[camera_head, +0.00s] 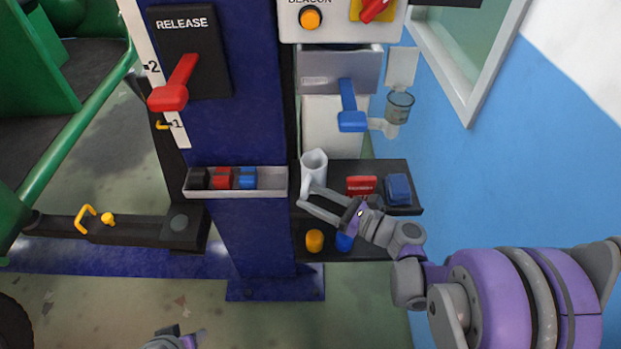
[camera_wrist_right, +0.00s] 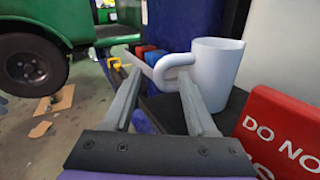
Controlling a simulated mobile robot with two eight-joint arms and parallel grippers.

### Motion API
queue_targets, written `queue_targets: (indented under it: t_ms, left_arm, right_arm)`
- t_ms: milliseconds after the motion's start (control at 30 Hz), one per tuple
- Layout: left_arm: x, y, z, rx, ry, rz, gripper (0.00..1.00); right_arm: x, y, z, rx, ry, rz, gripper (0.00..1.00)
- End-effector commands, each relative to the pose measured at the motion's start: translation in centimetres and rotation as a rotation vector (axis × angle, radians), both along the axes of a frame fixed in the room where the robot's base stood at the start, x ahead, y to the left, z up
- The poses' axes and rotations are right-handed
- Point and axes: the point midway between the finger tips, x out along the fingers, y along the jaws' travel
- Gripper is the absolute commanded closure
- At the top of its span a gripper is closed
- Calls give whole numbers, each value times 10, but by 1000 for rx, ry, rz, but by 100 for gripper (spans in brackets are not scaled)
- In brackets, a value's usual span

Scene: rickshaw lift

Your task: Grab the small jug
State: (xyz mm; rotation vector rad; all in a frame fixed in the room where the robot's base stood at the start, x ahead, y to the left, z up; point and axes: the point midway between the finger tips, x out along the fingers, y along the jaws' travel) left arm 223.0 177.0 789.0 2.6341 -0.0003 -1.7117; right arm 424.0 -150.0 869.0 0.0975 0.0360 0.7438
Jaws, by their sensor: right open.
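The small white jug (camera_head: 314,167) stands upright on the upper dark shelf, at its left end beside the blue post. In the right wrist view the jug (camera_wrist_right: 216,72) is just beyond the fingers, with its handle toward me. My right gripper (camera_head: 304,197) is open and empty at the handle side of the jug. In the wrist view its fingers (camera_wrist_right: 160,80) are apart, with the handle near the gap between the tips. I cannot tell whether they touch it. A small grey and purple part of my left gripper (camera_head: 170,340) shows at the bottom edge; its jaws cannot be made out.
A red sign block (camera_head: 361,186) and a blue block (camera_head: 398,190) share the shelf (camera_head: 405,166). Left of the jug, a tray (camera_head: 271,190) on the post holds black, red and blue items. A blue-handled dispenser (camera_head: 351,118) hangs above. Yellow and blue knobs are below.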

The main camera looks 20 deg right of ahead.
Motion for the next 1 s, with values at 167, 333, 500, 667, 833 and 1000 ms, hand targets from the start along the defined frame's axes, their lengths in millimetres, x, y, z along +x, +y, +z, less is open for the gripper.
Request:
queue_targets:
  t_ms: [167, 333, 500, 667, 833, 1000]
  left_arm:
    - [0, 0, 0, 0, 0, 0, 50]
    - [0, 0, 0, 0, 0, 0, 50]
    - [0, 0, 0, 0, 0, 0, 50]
    - [0, 0, 0, 0, 0, 0, 50]
    - [0, 0, 0, 0, 0, 0, 50]
    - [0, 0, 0, 0, 0, 0, 50]
  right_arm:
    - [10, 10, 0, -1, 1, 2, 43]
    - [29, 28, 0, -1, 0, 4, 43]
    - [43, 40, 0, -2, -1, 2, 43]
    - [46, 42, 0, -3, 0, 0, 43]
    - [46, 42, 0, -3, 0, 0, 52]
    - [45, 42, 0, -3, 0, 0, 82]
